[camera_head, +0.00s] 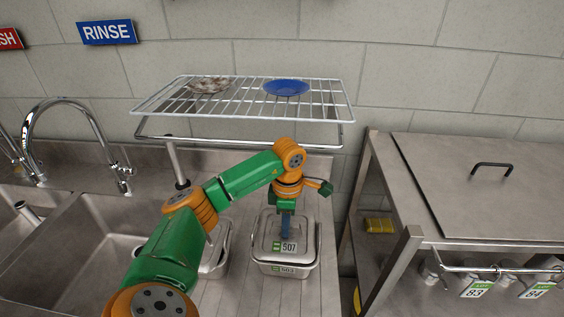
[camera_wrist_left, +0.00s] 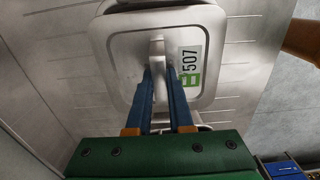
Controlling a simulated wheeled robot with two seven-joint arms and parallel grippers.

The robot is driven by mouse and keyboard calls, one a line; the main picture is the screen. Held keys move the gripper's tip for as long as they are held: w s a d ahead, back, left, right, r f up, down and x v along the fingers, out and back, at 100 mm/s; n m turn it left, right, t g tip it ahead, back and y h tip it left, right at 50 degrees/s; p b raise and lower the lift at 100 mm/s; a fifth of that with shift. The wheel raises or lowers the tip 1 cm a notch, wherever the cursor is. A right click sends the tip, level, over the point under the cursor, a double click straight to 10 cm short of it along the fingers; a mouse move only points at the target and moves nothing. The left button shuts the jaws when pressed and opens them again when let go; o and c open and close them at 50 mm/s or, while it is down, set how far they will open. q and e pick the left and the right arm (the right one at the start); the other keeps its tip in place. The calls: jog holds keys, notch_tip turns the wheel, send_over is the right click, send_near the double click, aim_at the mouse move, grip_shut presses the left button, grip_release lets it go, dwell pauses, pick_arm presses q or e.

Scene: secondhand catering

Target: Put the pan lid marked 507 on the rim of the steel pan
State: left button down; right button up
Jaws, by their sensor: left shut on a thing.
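The grey pan lid marked 507 (camera_head: 268,244) has a green and white label and a raised handle. It lies over the steel pan (camera_head: 266,268), whose front label seems to read 603. The lid looks level and at the pan's rim; I cannot tell whether it bears fully on it. My left gripper (camera_head: 287,231) points down from above and is shut on the lid's handle. In the left wrist view its blue fingers (camera_wrist_left: 160,85) flank the handle of the lid (camera_wrist_left: 127,50). My right gripper is not in view.
Another steel container (camera_head: 217,262) stands just left, partly behind my arm. Sinks (camera_head: 85,240) with a tap (camera_head: 75,105) lie farther left. A wire rack (camera_head: 240,105) with a blue plate (camera_head: 286,88) hangs above. A steel unit (camera_head: 440,200) stands right, beyond a gap.

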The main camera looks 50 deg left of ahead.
pick_arm(q)
jog(key=shift+w+f, duration=0.15)
jog(key=shift+f, duration=0.3)
jog(key=shift+d, duration=0.1)
jog(key=shift+f+b, duration=0.3)
jog(key=shift+f, duration=0.05)
jog(key=c, duration=0.7)
grip_release()
jog(key=shift+c, duration=0.2)
jog(key=shift+r, duration=0.15)
